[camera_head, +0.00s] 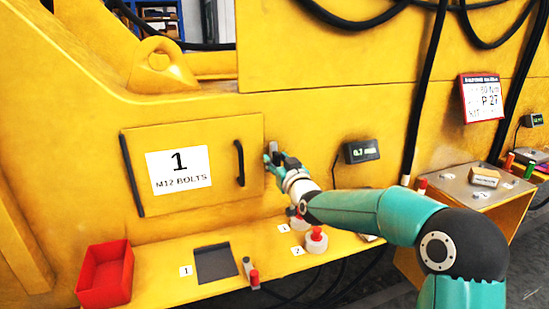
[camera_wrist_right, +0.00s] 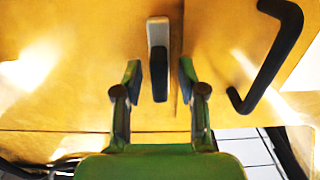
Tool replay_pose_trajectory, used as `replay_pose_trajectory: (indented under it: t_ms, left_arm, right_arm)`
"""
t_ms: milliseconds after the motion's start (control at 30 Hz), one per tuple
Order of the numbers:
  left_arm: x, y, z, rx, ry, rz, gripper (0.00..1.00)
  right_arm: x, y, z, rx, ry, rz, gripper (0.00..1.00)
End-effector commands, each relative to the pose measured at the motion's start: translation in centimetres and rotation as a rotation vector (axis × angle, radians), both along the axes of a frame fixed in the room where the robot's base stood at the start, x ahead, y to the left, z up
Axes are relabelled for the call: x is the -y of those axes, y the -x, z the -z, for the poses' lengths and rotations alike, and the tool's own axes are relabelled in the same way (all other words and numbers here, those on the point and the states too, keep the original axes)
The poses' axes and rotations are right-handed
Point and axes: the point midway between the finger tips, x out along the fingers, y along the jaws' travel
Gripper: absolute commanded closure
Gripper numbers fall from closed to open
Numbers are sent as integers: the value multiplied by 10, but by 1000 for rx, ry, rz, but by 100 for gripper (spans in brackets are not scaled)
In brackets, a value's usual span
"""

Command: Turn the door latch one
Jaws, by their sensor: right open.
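The yellow door (camera_head: 222,140) labelled "1 M12 BOLTS" looks closed in the machine's side, with a black pull handle (camera_head: 239,163) that also shows in the wrist view (camera_wrist_right: 277,60). The door latch (camera_head: 272,146) sits just right of the door and is partly hidden by my right gripper (camera_head: 278,160). In the wrist view the latch is a pale plate with a black lever (camera_wrist_right: 158,75), upright in the picture. My right gripper (camera_wrist_right: 160,75) is open, with one finger on each side of the lever and a visible gap on both sides. My left gripper is not in view.
A small display (camera_head: 361,151) is right of the latch. Black cables hang further right, near a grey-topped stand (camera_head: 480,186).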

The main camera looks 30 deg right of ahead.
Motion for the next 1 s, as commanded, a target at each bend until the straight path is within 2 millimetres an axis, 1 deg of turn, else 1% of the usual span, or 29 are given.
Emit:
replay_pose_trajectory:
  t_ms: [100,367,467,600,633,700,733,800,1000]
  left_arm:
    - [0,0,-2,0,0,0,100]
    - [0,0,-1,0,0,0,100]
    - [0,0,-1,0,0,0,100]
    - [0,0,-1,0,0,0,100]
    - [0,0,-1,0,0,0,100]
    - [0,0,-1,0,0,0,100]
    - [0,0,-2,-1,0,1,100]
    - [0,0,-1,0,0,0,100]
    - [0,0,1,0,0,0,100]
  right_arm:
    - [1,-5,0,0,0,0,59]
    - [2,-6,1,-1,0,0,59]
    - [2,-5,0,-1,0,0,74]
    - [2,-5,0,-1,0,0,98]
    - [2,-5,0,-1,0,0,100]
    - [1,-5,0,-1,0,0,100]
    - [-8,-6,0,0,-1,-5,100]
    - [-4,-7,0,0,2,-4,100]
    - [-3,-8,1,-8,30,-7,100]
